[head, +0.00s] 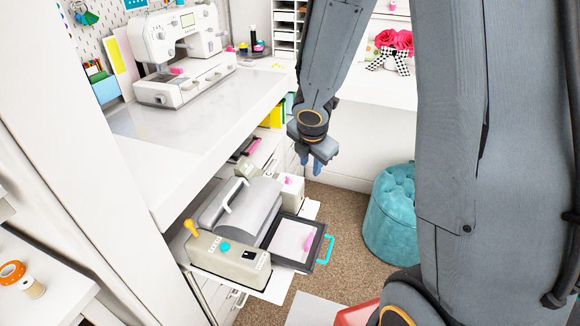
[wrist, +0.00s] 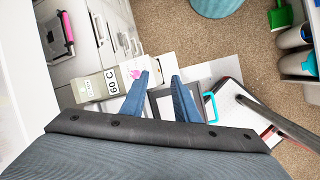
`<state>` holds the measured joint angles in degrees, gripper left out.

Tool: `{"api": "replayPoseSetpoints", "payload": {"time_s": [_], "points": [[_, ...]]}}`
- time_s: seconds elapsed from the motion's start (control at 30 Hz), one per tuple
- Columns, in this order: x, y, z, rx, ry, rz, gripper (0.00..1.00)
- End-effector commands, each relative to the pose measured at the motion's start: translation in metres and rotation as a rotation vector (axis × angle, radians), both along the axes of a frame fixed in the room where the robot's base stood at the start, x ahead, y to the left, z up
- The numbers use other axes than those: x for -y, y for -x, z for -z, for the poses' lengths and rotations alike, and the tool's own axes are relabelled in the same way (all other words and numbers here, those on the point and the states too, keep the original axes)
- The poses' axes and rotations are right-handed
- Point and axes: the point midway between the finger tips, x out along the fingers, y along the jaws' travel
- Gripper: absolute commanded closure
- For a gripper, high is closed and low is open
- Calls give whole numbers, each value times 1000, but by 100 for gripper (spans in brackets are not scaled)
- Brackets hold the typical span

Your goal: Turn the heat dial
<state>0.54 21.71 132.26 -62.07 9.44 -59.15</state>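The craft press (head: 243,208) has a grey rounded cover and a cream control panel (head: 222,263). A cream unit (head: 247,170) stands at the press's far end. In the wrist view a cream part (wrist: 98,86) carries a "60 C" readout (wrist: 112,81). I cannot tell which control is the heat dial. My gripper (head: 315,163) is open and empty, right of and above the press; its fingers (wrist: 162,95) also show apart in the wrist view.
A dark-framed tray (head: 318,255) with a cyan handle (head: 326,249) juts from the press. The counter with a sewing machine (head: 180,50) overhangs at left. A teal stool (head: 390,213) stands right on brown carpet.

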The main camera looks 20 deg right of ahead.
Motion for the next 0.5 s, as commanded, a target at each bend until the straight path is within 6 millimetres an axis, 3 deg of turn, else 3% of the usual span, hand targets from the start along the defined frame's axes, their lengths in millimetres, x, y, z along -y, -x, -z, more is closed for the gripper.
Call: {"api": "replayPoseSetpoints", "payload": {"time_s": [0.1,0.2,0.33,0.5], "points": [[-14,-22,1,-24,109,-430,72],[-25,-32,7,-39,182,-725,72],[-35,-37,13,-49,239,-973,72],[-39,-39,19,-53,266,-1087,72]]}}
